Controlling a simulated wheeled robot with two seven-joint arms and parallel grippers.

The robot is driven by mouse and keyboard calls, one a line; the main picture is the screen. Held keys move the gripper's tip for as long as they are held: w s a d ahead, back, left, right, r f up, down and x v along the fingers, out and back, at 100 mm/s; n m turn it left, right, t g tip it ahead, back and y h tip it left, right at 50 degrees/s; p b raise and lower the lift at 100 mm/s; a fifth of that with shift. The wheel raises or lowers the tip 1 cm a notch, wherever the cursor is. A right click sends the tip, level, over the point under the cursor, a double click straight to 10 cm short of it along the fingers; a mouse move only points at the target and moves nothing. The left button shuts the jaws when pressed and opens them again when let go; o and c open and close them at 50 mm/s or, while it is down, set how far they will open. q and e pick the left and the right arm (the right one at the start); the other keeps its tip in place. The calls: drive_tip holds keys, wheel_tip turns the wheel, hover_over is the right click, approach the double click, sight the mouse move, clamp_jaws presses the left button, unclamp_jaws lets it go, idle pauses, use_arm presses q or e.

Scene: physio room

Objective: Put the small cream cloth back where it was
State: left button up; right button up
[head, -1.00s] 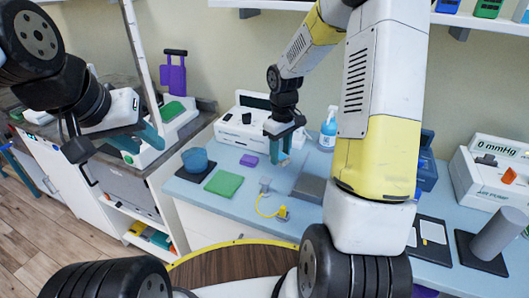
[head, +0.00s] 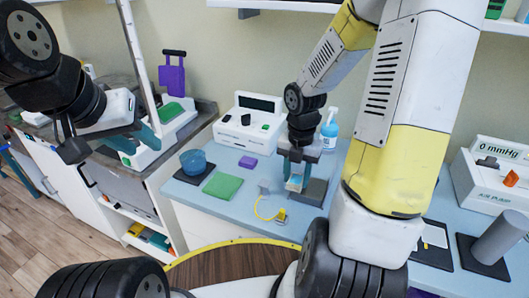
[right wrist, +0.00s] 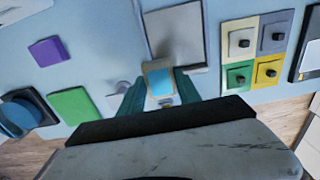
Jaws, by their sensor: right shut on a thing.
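My right gripper (head: 296,184) is over the blue worktop, in front of the white device. Its teal fingers are shut on a small cream piece with a light-blue middle, the cream cloth (right wrist: 151,71). In the right wrist view, the cloth sits between the fingertips (right wrist: 160,92), beside the lower left of a flat grey pad (right wrist: 178,36). In the head view the gripper partly covers this pad (head: 316,192). I cannot tell whether the cloth touches the worktop or pad. My left gripper (head: 138,142) is at the left, its teal fingers apart and empty.
A yellow cord with a clip (head: 281,216) is in front. A spray bottle (head: 329,131) stands behind; an air pump (head: 492,180) is at right.

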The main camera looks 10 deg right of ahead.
hover_over(273, 167)
drive_tip(key=shift+s+f, duration=0.2)
drive_tip(key=shift+f, duration=0.5)
drive_tip(key=shift+w+a+f, duration=0.1)
drive_tip(key=shift+w+f, duration=0.05)
drive_tip(key=shift+f, duration=1.6)
drive_tip(key=o, duration=1.3)
drive_tip(key=shift+f, duration=0.15)
drive_tip(key=shift+c, duration=0.2)
drive_tip(key=shift+o, duration=0.3)
